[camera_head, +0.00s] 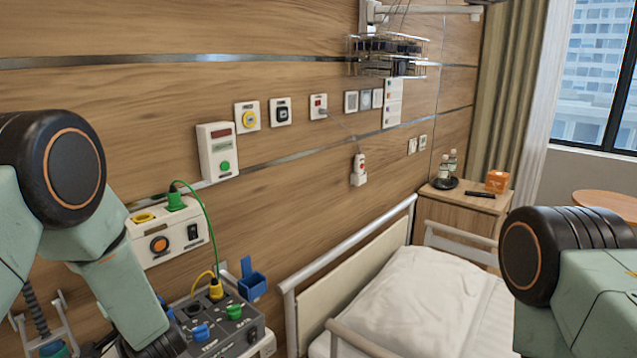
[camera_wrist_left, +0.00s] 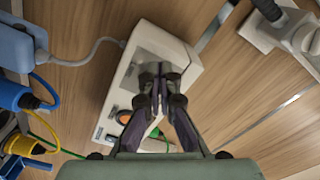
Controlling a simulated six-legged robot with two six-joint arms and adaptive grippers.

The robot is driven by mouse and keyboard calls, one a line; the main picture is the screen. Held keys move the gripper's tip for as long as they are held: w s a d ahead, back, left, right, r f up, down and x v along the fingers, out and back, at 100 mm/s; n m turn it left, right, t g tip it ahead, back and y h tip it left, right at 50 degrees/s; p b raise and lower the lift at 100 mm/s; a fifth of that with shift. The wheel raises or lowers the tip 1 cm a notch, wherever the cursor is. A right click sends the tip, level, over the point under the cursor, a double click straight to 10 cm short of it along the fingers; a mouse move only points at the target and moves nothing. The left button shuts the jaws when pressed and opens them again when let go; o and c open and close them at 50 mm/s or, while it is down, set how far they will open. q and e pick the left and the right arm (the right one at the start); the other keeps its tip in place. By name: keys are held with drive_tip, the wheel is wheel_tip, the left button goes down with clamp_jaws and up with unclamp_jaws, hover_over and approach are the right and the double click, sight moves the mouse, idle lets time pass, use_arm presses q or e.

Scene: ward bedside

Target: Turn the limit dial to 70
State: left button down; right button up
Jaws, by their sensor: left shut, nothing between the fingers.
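A white wall box (camera_head: 172,236) at the left of the head view carries a round orange control with a dark rim (camera_head: 159,244), a dark switch (camera_head: 193,231) and a green plug (camera_head: 176,200). I cannot read any number or mark, nor tell for certain which control is the limit dial. In the wrist view my left gripper (camera_wrist_left: 160,73) is shut and empty, its fingertips in front of a white box (camera_wrist_left: 178,52). An orange-ringed control (camera_wrist_left: 124,116) shows beside the fingers, which hide part of the face. Contact cannot be told. My right gripper is out of view.
A dark panel (camera_head: 238,328) with blue and green knobs and a yellow plug (camera_head: 216,289) stands below. A green cable (camera_head: 210,225) loops near the box.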

use_arm(q)
drive_tip(key=shift+w+d, duration=0.35)
drive_tip(key=shift+w, duration=0.15)
idle(1.2)
drive_tip(key=shift+w+d+f+p, duration=0.1)
drive_tip(key=shift+f+p, duration=0.25)
drive_tip(key=shift+f, duration=0.05)
idle(0.4)
drive_tip(key=shift+w+d+f, duration=0.15)
drive_tip(key=shift+f, duration=0.1)
idle(0.5)
drive_tip(key=shift+s+f, duration=0.2)
drive_tip(key=shift+f, duration=0.1)
drive_tip(key=p+v, duration=0.2)
drive_tip(key=v, duration=0.3)
drive_tip(key=shift+s+d, duration=0.2)
drive_tip(key=shift+s, duration=0.1)
